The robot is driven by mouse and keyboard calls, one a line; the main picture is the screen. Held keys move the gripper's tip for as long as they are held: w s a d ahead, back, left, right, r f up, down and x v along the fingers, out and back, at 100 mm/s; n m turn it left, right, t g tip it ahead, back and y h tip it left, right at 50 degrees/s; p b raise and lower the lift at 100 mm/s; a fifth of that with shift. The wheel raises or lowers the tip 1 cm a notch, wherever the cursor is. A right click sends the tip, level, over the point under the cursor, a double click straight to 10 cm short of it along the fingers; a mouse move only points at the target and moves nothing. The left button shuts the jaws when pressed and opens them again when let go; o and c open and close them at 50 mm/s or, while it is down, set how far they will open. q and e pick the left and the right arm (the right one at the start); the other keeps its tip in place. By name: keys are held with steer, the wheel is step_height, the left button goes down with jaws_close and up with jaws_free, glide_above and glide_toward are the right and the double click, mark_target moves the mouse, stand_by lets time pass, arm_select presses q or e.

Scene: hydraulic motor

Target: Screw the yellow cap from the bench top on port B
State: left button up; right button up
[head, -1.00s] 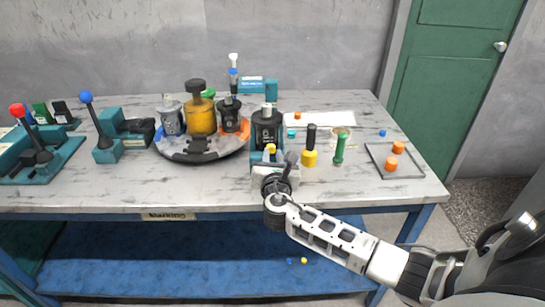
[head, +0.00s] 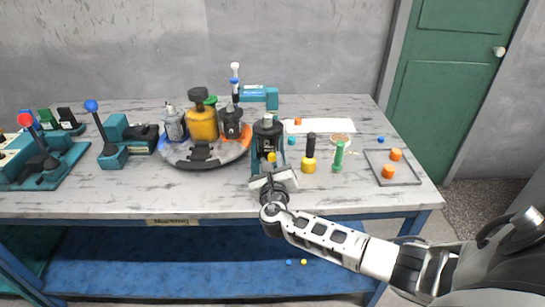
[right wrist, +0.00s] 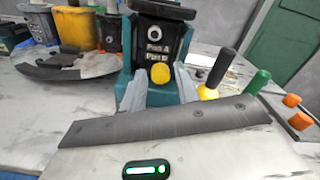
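The black motor (head: 267,131) stands in a teal holder at the middle of the bench. In the right wrist view its face (right wrist: 157,40) has two port labels, with a dark open port above them. The yellow cap (right wrist: 160,73) sits on the face just under the lower label, which seems to read Port B; it also shows in the head view (head: 271,157). How deep its thread sits cannot be told. My right gripper (head: 272,178) is in front of the cap. Its fingers (right wrist: 159,92) are apart on either side, with gaps to the cap. My left gripper is out of view.
Right of the motor stand a yellow-and-black tool (head: 309,158) and a green tool (head: 338,157). Further right, a tray (head: 405,173) holds orange caps. Left is a round turntable (head: 185,160) with several canisters. Lever units stand further left. The bench's front edge is close below my right gripper.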

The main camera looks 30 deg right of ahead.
steer(key=n, duration=0.4)
steer(key=shift+f, duration=0.2)
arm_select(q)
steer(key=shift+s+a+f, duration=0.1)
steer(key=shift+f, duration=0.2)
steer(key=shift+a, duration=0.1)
arm_select(e)
steer(key=shift+s+d+f, duration=0.25)
steer(key=shift+d+f, duration=0.05)
steer(key=shift+f, duration=0.1)
jaws_close()
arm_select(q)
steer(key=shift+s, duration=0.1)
